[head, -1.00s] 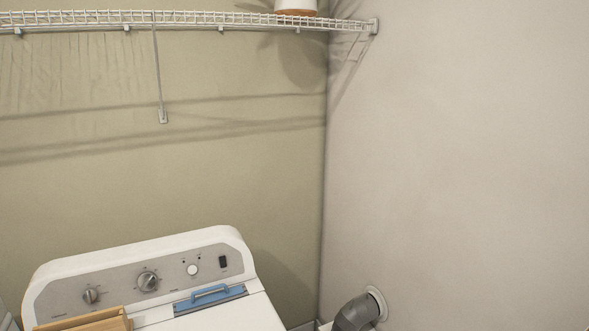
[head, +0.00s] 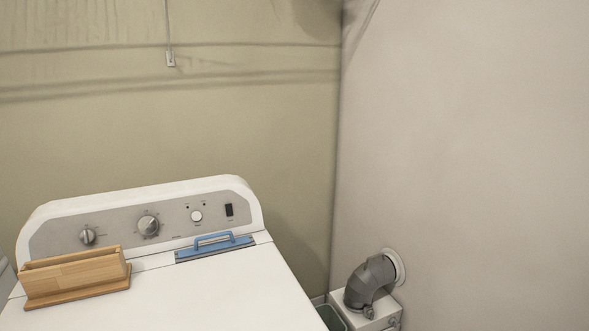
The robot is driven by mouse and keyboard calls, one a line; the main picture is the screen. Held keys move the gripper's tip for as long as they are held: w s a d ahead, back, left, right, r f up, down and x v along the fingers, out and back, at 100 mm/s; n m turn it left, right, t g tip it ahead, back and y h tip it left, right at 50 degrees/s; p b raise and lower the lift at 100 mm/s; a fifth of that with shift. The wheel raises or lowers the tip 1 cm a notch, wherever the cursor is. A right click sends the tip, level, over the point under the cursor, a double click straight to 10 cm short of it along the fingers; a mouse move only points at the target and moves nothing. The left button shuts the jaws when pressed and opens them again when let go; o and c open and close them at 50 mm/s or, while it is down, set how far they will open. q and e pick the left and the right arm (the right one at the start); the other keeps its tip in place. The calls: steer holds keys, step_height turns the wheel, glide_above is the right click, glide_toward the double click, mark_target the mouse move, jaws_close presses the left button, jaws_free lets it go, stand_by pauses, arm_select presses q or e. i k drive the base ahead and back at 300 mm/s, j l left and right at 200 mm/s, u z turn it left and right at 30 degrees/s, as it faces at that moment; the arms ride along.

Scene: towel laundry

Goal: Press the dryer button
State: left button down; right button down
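The white dryer (head: 190,290) stands at the lower left in the head view. Its raised back panel (head: 118,232) is grey with a white rim. On the panel are two round knobs, a small one (head: 87,236) at the left and a larger one (head: 148,225) in the middle. To their right is a round white button (head: 196,216) with small dark marks above it. A dark rocker switch (head: 229,210) sits at the panel's right end. Neither of my grippers is in view.
A wooden box (head: 76,275) stands on the dryer top at the left. A blue-handled tool (head: 214,246) lies below the button along the panel's foot. A grey duct elbow (head: 368,282) meets the right wall (head: 470,150). A green bin (head: 330,318) shows partly beside the dryer.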

mark_target(196, 216)
steer(key=k+j+z, duration=0.15)
steer(key=j+z, duration=0.3)
steer(key=k+j+z, duration=0.2)
steer(key=j+z, duration=0.2)
